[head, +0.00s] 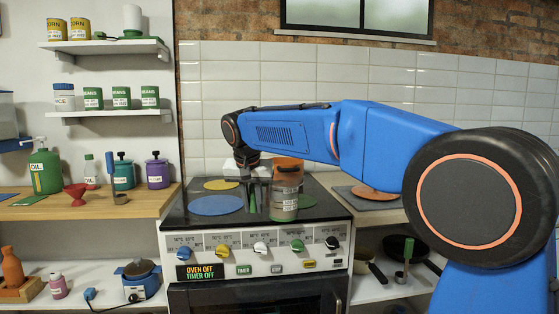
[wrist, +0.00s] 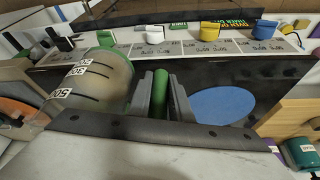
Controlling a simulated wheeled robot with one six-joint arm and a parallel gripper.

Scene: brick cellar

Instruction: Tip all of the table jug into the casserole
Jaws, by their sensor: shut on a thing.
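The table jug (head: 284,200) is a clear measuring jug with a printed scale and a pale content low inside. It looks upright over the front of the stove; I cannot tell whether its base touches. In the wrist view the jug (wrist: 98,82) fills the left, with its scale marks facing up. My gripper (head: 252,200) is shut on its green handle, which shows between the fingers (wrist: 160,97). An orange pot (head: 289,164), apparently the casserole, stands behind the jug on the stove, partly hidden by the jug and my arm. Its inside is not visible.
The stove top has a blue disc (head: 215,205) and a yellow disc (head: 221,185) on its left. An orange round thing (head: 375,192) lies on a grey mat on the right counter.

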